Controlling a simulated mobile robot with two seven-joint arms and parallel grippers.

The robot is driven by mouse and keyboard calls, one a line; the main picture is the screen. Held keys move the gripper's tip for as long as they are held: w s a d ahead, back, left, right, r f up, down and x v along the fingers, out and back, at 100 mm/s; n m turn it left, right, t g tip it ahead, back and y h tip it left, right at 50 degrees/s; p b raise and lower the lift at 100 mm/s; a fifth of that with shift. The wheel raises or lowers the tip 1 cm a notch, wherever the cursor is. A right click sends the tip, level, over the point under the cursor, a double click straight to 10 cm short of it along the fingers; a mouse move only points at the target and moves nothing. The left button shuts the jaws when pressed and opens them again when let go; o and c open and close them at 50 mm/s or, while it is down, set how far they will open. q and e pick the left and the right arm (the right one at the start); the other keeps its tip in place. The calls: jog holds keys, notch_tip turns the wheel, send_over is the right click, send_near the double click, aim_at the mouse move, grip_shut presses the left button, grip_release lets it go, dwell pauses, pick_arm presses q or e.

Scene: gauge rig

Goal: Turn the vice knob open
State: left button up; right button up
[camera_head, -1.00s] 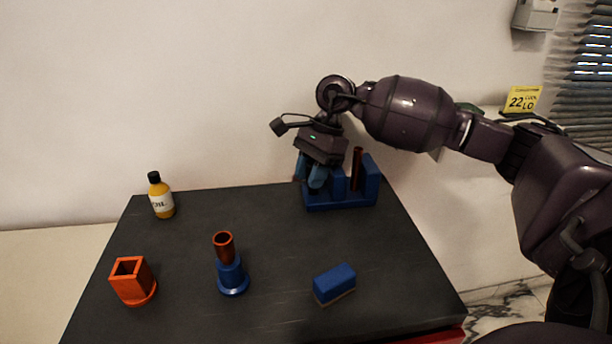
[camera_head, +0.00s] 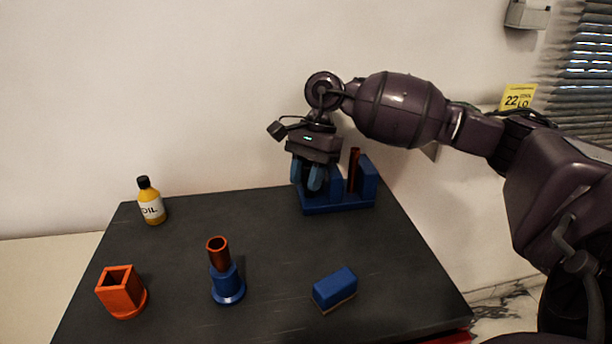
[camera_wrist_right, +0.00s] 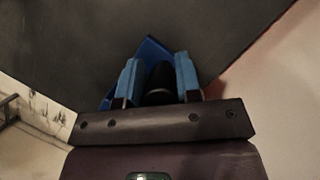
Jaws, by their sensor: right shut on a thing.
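The blue vice (camera_head: 340,204) stands at the back right of the dark table, with a red-brown upright piece (camera_head: 353,170) between its blocks. My right gripper (camera_head: 312,190) points down at the vice's left end. Its blue fingers are shut on a dark round knob, which shows between them in the right wrist view (camera_wrist_right: 160,80). In the head view the fingers and wrist mostly hide the knob. Part of the blue vice shows behind the fingers in the wrist view (camera_wrist_right: 150,48). My left gripper is not in view.
An oil bottle (camera_head: 151,203) stands at the back left of the table (camera_head: 270,240). An orange square holder (camera_head: 121,292), a blue stand (camera_head: 227,285) with a copper-coloured tube (camera_head: 217,252), and a blue block (camera_head: 334,287) stand nearer the front. The table's middle is clear.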

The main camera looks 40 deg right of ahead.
jog(key=shift+d, duration=0.1)
jog(key=shift+w, duration=0.1)
dwell(0.6)
jog(key=o, duration=0.9)
jog(key=shift+d, duration=0.1)
jog(key=shift+f, duration=0.1)
